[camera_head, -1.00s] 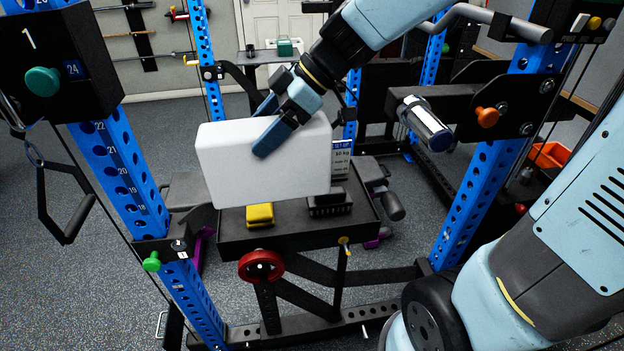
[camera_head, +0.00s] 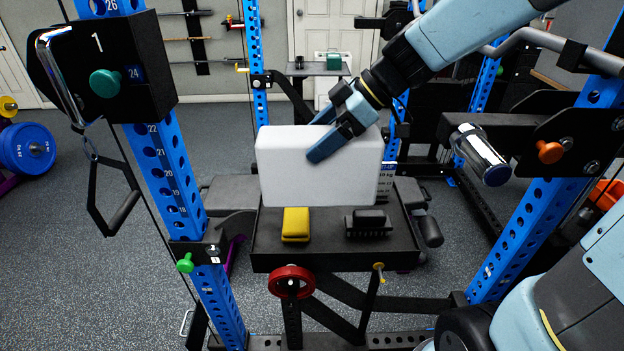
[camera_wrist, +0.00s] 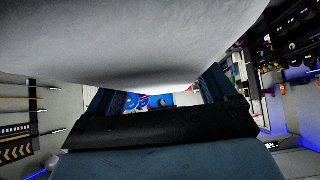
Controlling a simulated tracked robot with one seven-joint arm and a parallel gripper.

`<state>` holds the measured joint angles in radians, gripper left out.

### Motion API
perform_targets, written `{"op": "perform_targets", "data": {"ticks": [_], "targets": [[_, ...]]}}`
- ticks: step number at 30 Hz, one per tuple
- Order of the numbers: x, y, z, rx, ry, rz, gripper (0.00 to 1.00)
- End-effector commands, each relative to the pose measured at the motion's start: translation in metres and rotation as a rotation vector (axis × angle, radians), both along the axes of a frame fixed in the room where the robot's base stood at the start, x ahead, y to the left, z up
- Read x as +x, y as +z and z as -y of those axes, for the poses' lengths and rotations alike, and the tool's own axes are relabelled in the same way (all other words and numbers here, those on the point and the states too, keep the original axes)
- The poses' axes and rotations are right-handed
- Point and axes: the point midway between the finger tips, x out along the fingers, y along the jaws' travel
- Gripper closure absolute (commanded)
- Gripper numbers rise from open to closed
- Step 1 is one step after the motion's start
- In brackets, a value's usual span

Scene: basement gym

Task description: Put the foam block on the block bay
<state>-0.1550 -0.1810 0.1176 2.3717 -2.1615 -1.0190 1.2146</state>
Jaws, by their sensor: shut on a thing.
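The foam block (camera_head: 285,175) is a large, pale grey-white slab. My gripper (camera_head: 320,137) is shut on its top edge, with one dark blue finger across its near face. The block is upright and nearly level. In the head view it appears over the back part of a black tray (camera_head: 335,261) on the rack; its exact height above the tray is hard to tell. In the wrist view the block (camera_wrist: 160,40) fills the top, with my fingers (camera_wrist: 165,98) either side. No clearly labelled block bay shows; I cannot tell whether this tray is it.
A yellow block (camera_head: 296,224) and a black brush-like thing (camera_head: 368,224) are on the tray. A label card (camera_head: 386,180) is partly hidden behind the foam block. Blue uprights (camera_head: 170,180) and a chrome-ended bar (camera_head: 480,152) flank the space.

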Motion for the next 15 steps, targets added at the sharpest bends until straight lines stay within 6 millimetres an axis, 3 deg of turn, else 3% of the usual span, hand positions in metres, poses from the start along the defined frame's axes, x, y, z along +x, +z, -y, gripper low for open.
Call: {"op": "perform_targets", "data": {"ticks": [15], "targets": [[0.075, -0.036, -0.018, 0.0, 0.0, -0.003, 0.68]]}}
